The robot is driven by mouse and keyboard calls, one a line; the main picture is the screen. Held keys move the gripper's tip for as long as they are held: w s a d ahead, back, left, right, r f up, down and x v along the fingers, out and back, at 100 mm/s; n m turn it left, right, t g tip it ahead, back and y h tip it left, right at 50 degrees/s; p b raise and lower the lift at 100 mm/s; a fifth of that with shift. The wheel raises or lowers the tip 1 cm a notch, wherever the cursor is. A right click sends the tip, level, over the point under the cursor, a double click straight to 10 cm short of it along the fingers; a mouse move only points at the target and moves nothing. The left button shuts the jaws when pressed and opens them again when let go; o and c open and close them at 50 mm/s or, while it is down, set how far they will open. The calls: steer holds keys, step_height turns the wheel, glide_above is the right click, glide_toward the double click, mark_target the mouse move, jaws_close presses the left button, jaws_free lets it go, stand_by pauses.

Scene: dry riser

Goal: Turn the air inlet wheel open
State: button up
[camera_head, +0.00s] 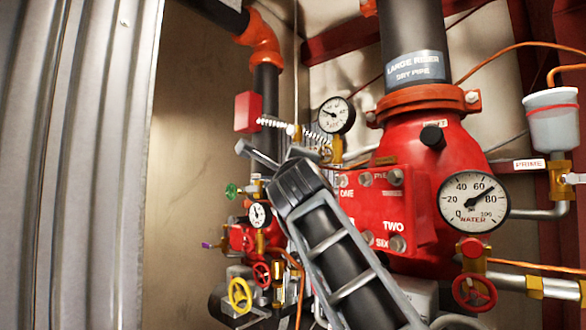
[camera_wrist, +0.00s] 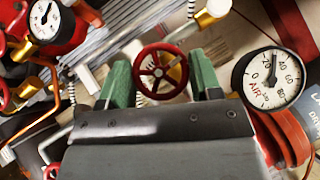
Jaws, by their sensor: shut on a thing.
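A red spoked wheel (camera_wrist: 160,72) shows in the wrist view, beside a dial marked AIR (camera_wrist: 270,78); I take it for the air inlet wheel. The two green fingers of my gripper (camera_wrist: 161,76) stand on its left and right, shut on it. In the head view my gripper (camera_head: 280,155) reaches up in front of the pipework, left of the air gauge (camera_head: 336,115). The wheel is hidden there behind my gripper. How far the wheel is turned cannot be told.
The large red valve body (camera_head: 420,150) and the WATER gauge (camera_head: 473,202) stand to the right. A yellow wheel (camera_head: 240,295) and a red wheel (camera_head: 474,292) sit lower. A grey corrugated metal panel (camera_head: 75,150) fills the left side. A bare wall gap lies beside it.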

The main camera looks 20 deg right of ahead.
steer(key=shift+n+g+y, duration=0.3)
steer(key=shift+n+g, duration=0.1)
steer(key=shift+n, duration=0.4)
steer(key=o, duration=0.9)
steer(key=b+v, duration=0.1)
steer(key=v, duration=0.3)
steer(key=b+v, duration=0.2)
steer(key=v, duration=0.3)
steer(key=b+v, duration=0.1)
steer(key=v, duration=0.4)
steer(key=shift+d+r+b, duration=0.15)
steer(key=shift+r+b, duration=0.2)
steer(key=shift+b, duration=0.05)
